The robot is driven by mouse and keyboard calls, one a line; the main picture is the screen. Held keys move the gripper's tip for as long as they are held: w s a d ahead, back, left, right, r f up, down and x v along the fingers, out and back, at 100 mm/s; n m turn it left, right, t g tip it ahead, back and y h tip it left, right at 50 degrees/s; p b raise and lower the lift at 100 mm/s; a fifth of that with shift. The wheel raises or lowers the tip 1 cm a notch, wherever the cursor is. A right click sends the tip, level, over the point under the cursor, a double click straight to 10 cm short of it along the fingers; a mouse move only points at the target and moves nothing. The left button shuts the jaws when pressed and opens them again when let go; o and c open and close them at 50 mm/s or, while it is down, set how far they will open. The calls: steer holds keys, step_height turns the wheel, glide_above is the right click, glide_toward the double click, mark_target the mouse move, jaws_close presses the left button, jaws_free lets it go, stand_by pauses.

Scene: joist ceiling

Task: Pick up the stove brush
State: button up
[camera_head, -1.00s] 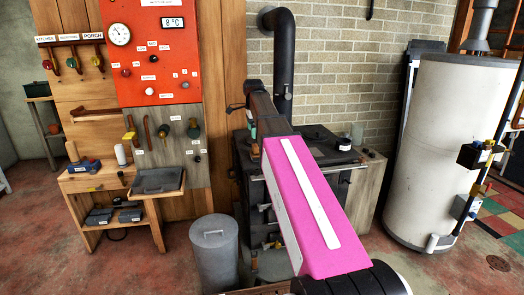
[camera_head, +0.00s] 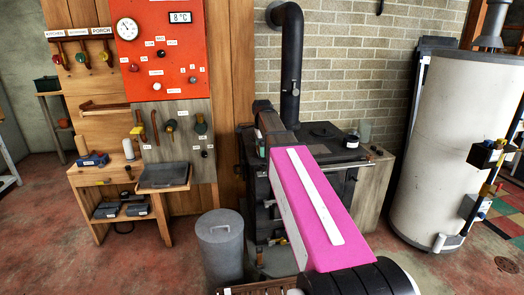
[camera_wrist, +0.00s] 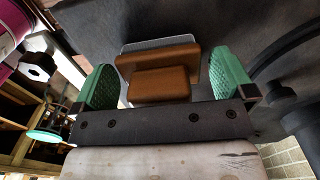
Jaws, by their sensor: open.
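In the wrist view, a brown wooden piece (camera_wrist: 160,86) with a stepped block shape and a pale grey edge lies against a dark flat surface. It looks like the stove brush, though its bristles cannot be made out. My gripper (camera_wrist: 166,82) is open, with one green ridged fingertip on either side of the wooden piece and visible gaps between. In the head view, my pink arm reaches over the black stove (camera_head: 322,131) and hides the brush and most of my gripper.
A black stovepipe (camera_head: 291,60) rises behind the stove. A grey lidded bin (camera_head: 220,247) stands at front left. A wooden bench (camera_head: 98,177) and a white tank (camera_head: 448,150) flank the area.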

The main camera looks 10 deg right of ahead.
steer(key=shift+f, duration=0.4)
steer(key=c, duration=0.9)
steer(key=shift+o, duration=0.2)
steer(key=shift+r, duration=0.15)
steer(key=shift+r, duration=0.6)
steer(key=r, duration=0.1)
steer(key=s+r, duration=0.1)
steer(key=r, duration=0.1)
steer(key=shift+a+r, duration=0.1)
steer(key=shift+a, duration=0.05)
steer(key=s+a+r, duration=0.3)
steer(key=s+r, duration=0.3)
steer(key=s, duration=0.4)
steer(key=shift+a+r, duration=0.2)
steer(key=shift+a, duration=0.05)
